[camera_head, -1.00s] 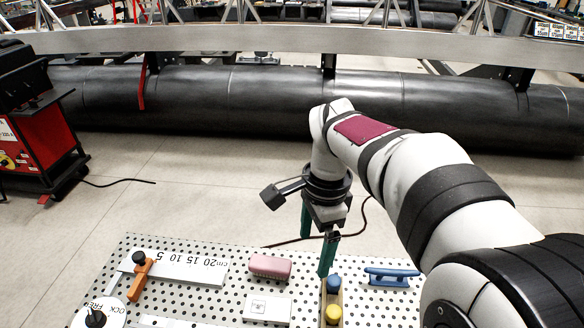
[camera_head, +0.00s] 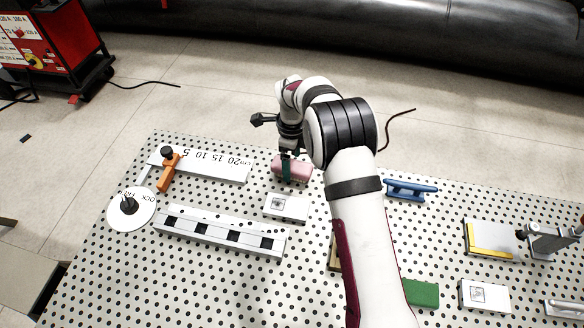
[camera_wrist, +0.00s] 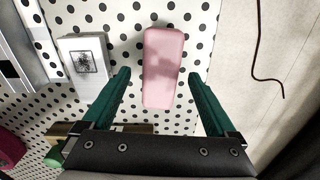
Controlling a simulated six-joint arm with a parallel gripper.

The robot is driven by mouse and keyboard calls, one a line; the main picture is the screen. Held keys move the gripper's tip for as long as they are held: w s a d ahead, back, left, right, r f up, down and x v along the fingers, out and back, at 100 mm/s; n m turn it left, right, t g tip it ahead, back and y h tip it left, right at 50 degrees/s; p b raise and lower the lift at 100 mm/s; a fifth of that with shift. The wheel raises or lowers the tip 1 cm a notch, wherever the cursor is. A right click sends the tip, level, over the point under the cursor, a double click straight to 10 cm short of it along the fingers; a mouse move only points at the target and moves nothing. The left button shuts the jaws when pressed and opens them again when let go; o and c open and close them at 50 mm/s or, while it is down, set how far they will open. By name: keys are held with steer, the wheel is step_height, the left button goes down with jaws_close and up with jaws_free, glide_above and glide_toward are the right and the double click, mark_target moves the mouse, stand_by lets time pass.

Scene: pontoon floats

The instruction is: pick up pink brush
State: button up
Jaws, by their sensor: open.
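The pink brush (camera_head: 291,165) is a rounded pink block lying near the far edge of the perforated table. In the wrist view the pink brush (camera_wrist: 162,68) lies lengthwise between the lines of my two green fingers, with the gripper's shadow on it. My gripper (camera_head: 287,172) is over the brush in the head view, with a green finger in front of it. In the wrist view my gripper (camera_wrist: 160,78) is open and empty, with a gap on both sides of the brush. Whether the fingertips are down at its height is unclear.
A white block with a printed tag (camera_head: 286,207) sits close in front of the brush. A ruler plate (camera_head: 215,168) with an orange clamp (camera_head: 168,172) is to the left. A blue cleat-like handle (camera_head: 411,189) is to the right. The table's far edge is just behind the brush.

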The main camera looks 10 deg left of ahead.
steer(key=shift+f, duration=0.95)
jaws_close()
steer(key=shift+r, duration=0.1)
step_height(320, 180, up, 4)
steer(key=shift+d+r, duration=0.1)
steer(key=shift+r, duration=0.05)
steer(key=s+d+r, duration=0.1)
steer(key=d+r, duration=0.5)
steer(key=d, duration=0.5)
steer(key=shift+s+d+r, duration=0.15)
steer(key=shift+d+r, duration=0.05)
steer(key=shift+r, duration=0.1)
